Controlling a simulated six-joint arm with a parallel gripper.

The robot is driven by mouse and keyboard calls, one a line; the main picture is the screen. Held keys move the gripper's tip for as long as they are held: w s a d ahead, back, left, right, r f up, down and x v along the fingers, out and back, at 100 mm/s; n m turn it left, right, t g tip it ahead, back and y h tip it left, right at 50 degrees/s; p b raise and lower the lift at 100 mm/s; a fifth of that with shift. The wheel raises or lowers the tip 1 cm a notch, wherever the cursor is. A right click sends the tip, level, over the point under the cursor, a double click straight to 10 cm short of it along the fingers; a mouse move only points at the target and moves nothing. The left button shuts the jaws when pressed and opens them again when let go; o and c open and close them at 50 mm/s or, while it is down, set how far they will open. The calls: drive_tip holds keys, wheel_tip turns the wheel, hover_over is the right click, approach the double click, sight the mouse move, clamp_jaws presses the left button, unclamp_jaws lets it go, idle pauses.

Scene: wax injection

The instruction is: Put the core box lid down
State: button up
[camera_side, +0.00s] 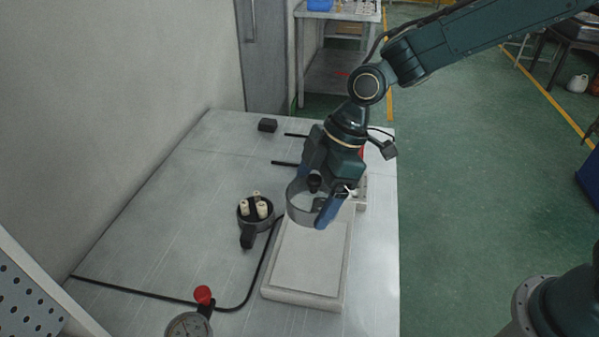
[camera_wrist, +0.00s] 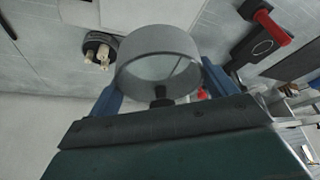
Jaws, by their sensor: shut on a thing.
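My gripper (camera_side: 320,196) is shut on a grey round core box lid (camera_side: 299,207), a short hollow cylinder, and holds it above the far end of a pale slab. In the wrist view the lid (camera_wrist: 160,48) sits between the two blue fingers, its hollow side partly facing the camera. The core box (camera_side: 243,217), a dark round holder with several white cores standing in it, is on the table to the left of the lid, apart from it. The core box also shows at the upper left of the wrist view (camera_wrist: 90,40).
The pale rectangular slab (camera_side: 310,262) lies at the table's right side. A black hose (camera_side: 150,292) curves across the table. A gauge with a red knob (camera_side: 203,295) stands at the front. A small black block (camera_side: 267,125) lies far back. The table's left part is clear.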

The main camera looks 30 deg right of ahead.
hover_over(305, 253)
drive_tip(key=d, duration=0.1)
drive_tip(key=f, duration=0.8)
drive_tip(key=shift+s+d+f, duration=0.1)
drive_tip(key=shift+s+f, duration=0.1)
drive_tip(key=shift+f, duration=0.15)
drive_tip(key=shift+f, duration=0.15)
drive_tip(key=shift+f, duration=2)
drive_tip(key=shift+f, duration=0.1)
drive_tip(key=o, duration=0.9)
drive_tip(key=shift+c, duration=0.2)
drive_tip(key=shift+v, duration=6.1)
